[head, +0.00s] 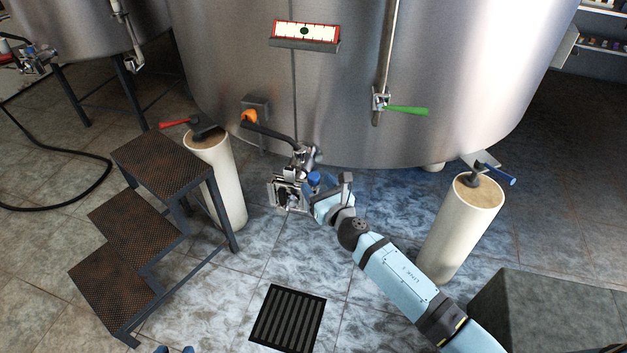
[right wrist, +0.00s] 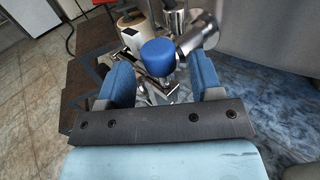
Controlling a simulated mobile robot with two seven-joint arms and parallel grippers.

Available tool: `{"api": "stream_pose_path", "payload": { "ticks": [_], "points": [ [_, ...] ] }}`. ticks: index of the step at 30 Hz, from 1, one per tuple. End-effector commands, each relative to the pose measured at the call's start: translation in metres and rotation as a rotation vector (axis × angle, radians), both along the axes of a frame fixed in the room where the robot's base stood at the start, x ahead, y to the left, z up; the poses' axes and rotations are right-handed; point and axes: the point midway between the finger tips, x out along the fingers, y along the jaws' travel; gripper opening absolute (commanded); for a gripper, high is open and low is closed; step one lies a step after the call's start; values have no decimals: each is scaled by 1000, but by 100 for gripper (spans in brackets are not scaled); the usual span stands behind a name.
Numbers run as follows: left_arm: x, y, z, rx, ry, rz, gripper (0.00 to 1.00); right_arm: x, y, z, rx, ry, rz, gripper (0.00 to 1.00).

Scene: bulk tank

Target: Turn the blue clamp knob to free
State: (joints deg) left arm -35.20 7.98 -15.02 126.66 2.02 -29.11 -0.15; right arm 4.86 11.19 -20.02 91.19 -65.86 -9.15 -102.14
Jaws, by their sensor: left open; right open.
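The blue clamp knob (head: 313,179) is on the metal clamp and valve fitting (head: 290,191) at the lower front of the big steel tank. It also shows in the right wrist view (right wrist: 158,53), a rounded blue cap on a metal stem. My right gripper (head: 329,192) is close to the right of the knob in the head view. In the right wrist view its two blue fingers (right wrist: 161,76) are apart, with the knob between and just beyond their tips; I see no contact. My left gripper (head: 174,349) shows only its blue fingertips, apart, at the bottom edge.
Dark steps (head: 125,218) stand at left. White pillars stand left (head: 229,180) and right (head: 450,230), with red- and blue-handled tools on top. A floor drain (head: 288,320) and a dark block (head: 545,310) are in front.

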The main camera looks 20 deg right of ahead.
Motion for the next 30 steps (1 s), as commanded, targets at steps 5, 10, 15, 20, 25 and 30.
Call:
{"api": "stream_pose_path", "payload": {
  "ticks": [5,10,15,20,25,30],
  "points": [
    [0,0,-1,-2,-2,0,43,20,4,0,-1,0,0,59],
    [0,-1,0,-4,-3,-1,43,25,5,0,0,0,1,59],
    [0,-1,1,-5,-6,-1,43,25,5,0,0,0,1,59],
    [0,-1,2,-5,-6,-1,43,25,5,0,0,0,1,32],
    [0,-1,2,-5,-6,-1,43,25,5,0,0,0,1,12],
    [0,-1,1,-5,-5,-1,43,25,4,-1,-2,1,16,12]
  ]
}}
